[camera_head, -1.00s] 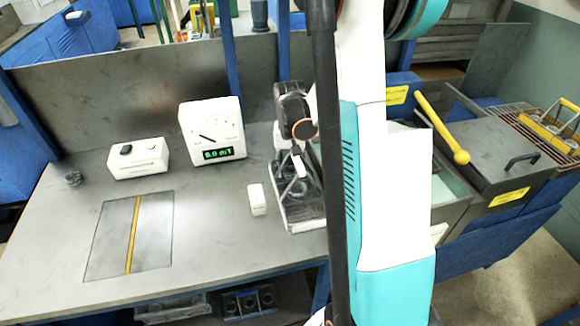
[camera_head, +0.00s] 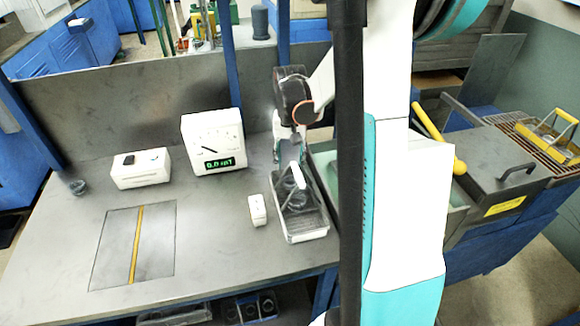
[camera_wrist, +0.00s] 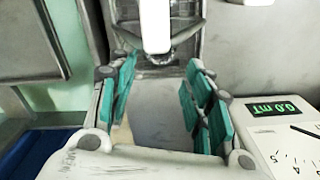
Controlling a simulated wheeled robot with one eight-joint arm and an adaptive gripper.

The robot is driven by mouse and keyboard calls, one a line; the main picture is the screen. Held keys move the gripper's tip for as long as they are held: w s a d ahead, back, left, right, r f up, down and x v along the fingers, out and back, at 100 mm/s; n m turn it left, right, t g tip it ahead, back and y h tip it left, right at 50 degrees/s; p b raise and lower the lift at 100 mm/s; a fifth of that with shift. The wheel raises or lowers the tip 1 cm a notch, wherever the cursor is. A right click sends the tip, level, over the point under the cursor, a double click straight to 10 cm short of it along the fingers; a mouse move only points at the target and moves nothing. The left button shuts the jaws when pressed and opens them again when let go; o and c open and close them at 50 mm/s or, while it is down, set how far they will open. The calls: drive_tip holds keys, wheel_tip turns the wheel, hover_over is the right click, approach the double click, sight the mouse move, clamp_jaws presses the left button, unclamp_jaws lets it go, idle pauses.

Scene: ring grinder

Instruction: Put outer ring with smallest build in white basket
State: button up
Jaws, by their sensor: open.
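The basket (camera_head: 320,228), with a pale rim and white handle, stands at the right side of the bench. Dark ring shapes (camera_head: 297,198) lie inside it; their sizes are hard to compare. My gripper (camera_head: 289,152) is open and appears empty, near the basket's back end. In the wrist view, its teal finger pads (camera_wrist: 162,75) stand apart with bare grey surface between them. The basket's white handle (camera_wrist: 155,25) and part of its inside show just beyond the fingertips. A small dark ring-like part (camera_head: 77,187) sits at the bench's far left.
A white meter (camera_head: 212,142) reading 0.0 mT and a white box (camera_head: 140,168) stand at the back. A small white block (camera_head: 257,210) is left of the basket. A plate with a yellow stripe (camera_head: 135,245) lies front left. A green-lined bin (camera_head: 325,160) adjoins at right.

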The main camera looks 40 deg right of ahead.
drive_tip(key=shift+r+p, duration=0.4)
drive_tip(key=shift+r, duration=1.7)
